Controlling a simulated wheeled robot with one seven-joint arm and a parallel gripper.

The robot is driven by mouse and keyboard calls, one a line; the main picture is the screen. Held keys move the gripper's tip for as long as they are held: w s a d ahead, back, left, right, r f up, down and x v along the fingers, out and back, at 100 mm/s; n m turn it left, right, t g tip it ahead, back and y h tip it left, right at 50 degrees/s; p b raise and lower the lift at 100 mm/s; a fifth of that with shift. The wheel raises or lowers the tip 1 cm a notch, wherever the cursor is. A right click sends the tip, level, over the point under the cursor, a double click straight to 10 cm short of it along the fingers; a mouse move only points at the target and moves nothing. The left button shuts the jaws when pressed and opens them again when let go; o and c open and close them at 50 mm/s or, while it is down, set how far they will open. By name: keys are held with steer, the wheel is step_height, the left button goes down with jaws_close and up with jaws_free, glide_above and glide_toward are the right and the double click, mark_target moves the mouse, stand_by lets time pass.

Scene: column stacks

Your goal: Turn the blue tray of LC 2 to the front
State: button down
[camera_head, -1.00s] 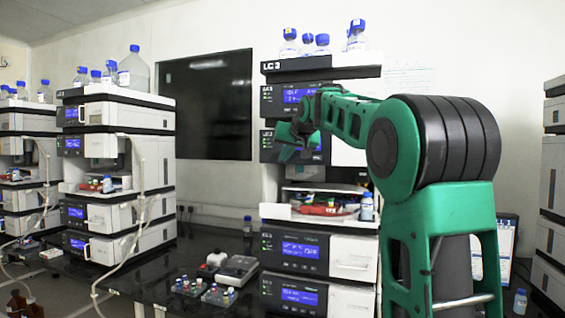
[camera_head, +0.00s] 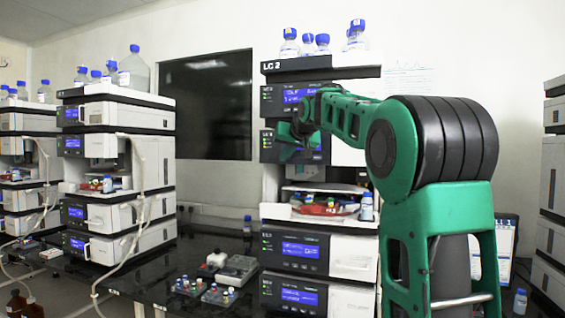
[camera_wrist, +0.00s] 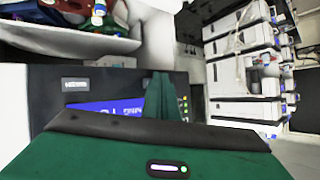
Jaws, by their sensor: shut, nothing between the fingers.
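The LC 2 stack (camera_head: 283,66) stands right of centre in the head view. Its open bay (camera_head: 284,213) holds a red tray (camera_head: 318,210) with small vials and a white-labelled bottle beside it. My gripper (camera_head: 287,152) is in front of the stack's upper modules, above the bay. In the wrist view my gripper (camera_wrist: 162,97) is shut and empty, with a dark panel and blue display behind it. The bay's white edge (camera_wrist: 60,40) and part of its contents show at the top left.
Blue-capped bottles (camera_head: 322,41) stand on top of LC 2. Vial racks (camera_head: 218,295) and a small grey device (camera_head: 237,268) lie on the black bench (camera_head: 150,280). Another instrument stack (camera_head: 118,165) stands to the left. A wall screen (camera_head: 206,105) hangs between the stacks.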

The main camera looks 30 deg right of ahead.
steer(key=shift+s+a, duration=0.4)
steer(key=shift+a, duration=0.15)
steer(key=shift+s+a, duration=0.8)
steer(key=shift+a, duration=0.2)
steer(key=shift+s+a, duration=0.75)
steer(key=shift+a, duration=0.2)
stand_by(4.1)
steer(key=s+f+g+y, duration=0.1)
steer(key=s+f+g, duration=0.6)
steer(key=s+f, duration=1.55)
steer(key=s+a+f+g+y, duration=0.1)
steer(key=s+a+f+g, duration=0.1)
steer(key=s+f, duration=0.7)
steer(key=s+a+f+g+y, duration=0.1)
steer(key=s+a+f+g, duration=0.2)
steer(key=s+f, duration=0.7)
steer(key=s+a, duration=0.2)
steer(key=s, duration=0.1)
steer(key=shift+f+m, duration=0.15)
steer(key=shift+m, duration=0.25)
